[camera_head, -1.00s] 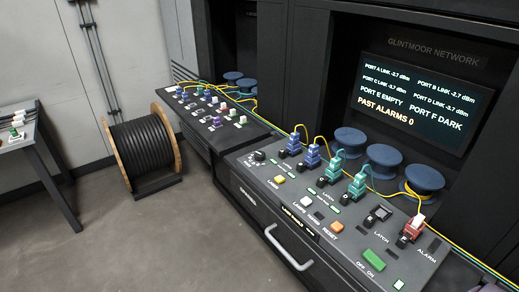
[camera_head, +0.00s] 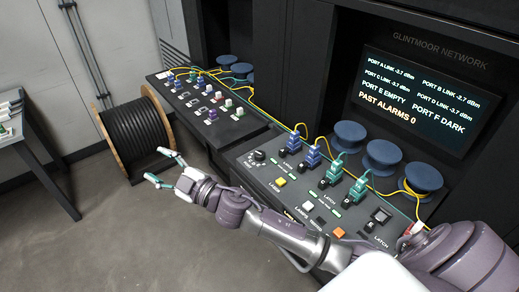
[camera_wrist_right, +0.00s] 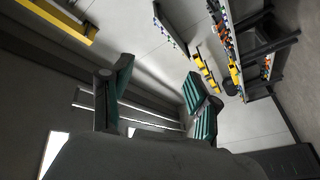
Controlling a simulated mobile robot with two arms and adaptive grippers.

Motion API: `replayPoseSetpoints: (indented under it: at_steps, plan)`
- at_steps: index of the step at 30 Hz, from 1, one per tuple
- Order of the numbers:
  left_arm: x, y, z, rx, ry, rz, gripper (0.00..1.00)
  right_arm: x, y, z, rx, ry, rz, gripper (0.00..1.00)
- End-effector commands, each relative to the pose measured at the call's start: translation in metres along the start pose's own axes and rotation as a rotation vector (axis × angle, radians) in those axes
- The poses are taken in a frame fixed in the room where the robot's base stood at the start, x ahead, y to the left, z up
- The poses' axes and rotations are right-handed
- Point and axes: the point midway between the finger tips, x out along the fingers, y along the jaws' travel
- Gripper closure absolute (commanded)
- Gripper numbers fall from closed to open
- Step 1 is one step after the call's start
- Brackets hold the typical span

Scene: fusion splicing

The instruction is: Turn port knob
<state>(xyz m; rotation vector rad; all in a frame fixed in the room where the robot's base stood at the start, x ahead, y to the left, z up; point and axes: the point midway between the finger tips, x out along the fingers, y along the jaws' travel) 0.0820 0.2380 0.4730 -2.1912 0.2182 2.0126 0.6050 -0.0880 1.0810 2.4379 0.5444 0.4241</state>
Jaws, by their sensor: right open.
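The port knob (camera_head: 259,156) is a small round black knob at the left end of the near console's sloped panel. My right gripper (camera_head: 164,168) is open and empty, its teal fingers spread apart. It is to the left of the knob, clear of the console and over the floor, pointing left in the head view. In the right wrist view the two teal fingers (camera_wrist_right: 160,97) are apart with nothing between them, and the knob does not show there. My left gripper is not in view.
The near console (camera_head: 238,160) also bears blue and teal connectors, buttons and yellow fibres. A screen (camera_head: 418,100) reads port E empty and port F dark. A second console (camera_head: 190,128) and a cable reel (camera_head: 136,138) stand behind my gripper. My right arm hides the console's right front.

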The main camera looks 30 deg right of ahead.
Motion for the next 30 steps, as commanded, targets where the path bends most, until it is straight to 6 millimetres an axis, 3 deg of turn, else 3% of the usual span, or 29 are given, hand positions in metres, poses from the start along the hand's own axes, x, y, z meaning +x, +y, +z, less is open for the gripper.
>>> replayPoseSetpoints:
  at_steps: [3,5,8,10,13,15,18,21,25,30]
  plan:
    - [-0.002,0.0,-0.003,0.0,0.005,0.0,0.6,0.025,-0.005,-0.031,-0.156,0.187,-0.168,0.39]
    - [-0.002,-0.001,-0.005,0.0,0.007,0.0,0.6,0.032,-0.014,-0.039,-0.25,0.27,-0.305,0.39]
    - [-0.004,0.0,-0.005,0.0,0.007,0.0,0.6,0.033,-0.024,-0.028,-0.428,0.332,-0.6,0.39]
    - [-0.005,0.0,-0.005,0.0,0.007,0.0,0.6,0.023,-0.016,0.001,-0.544,0.289,-0.832,0.39]
    - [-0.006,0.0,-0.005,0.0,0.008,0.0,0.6,-0.003,0.026,0.054,-0.665,0.101,-1.139,0.39]
    - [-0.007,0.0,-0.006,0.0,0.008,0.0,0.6,-0.028,0.072,0.087,-0.708,-0.091,-1.308,0.39]
    - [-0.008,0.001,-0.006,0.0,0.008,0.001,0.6,-0.066,0.141,0.115,-0.711,-0.378,-1.468,0.39]
    - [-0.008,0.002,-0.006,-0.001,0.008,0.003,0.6,-0.098,0.195,0.124,-0.679,-0.607,-1.549,0.39]
    - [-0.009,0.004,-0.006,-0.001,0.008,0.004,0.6,-0.122,0.23,0.126,-0.641,-0.766,-1.589,0.39]
    - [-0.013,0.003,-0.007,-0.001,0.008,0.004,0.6,-0.13,0.231,0.135,-0.626,-0.806,-1.603,0.39]
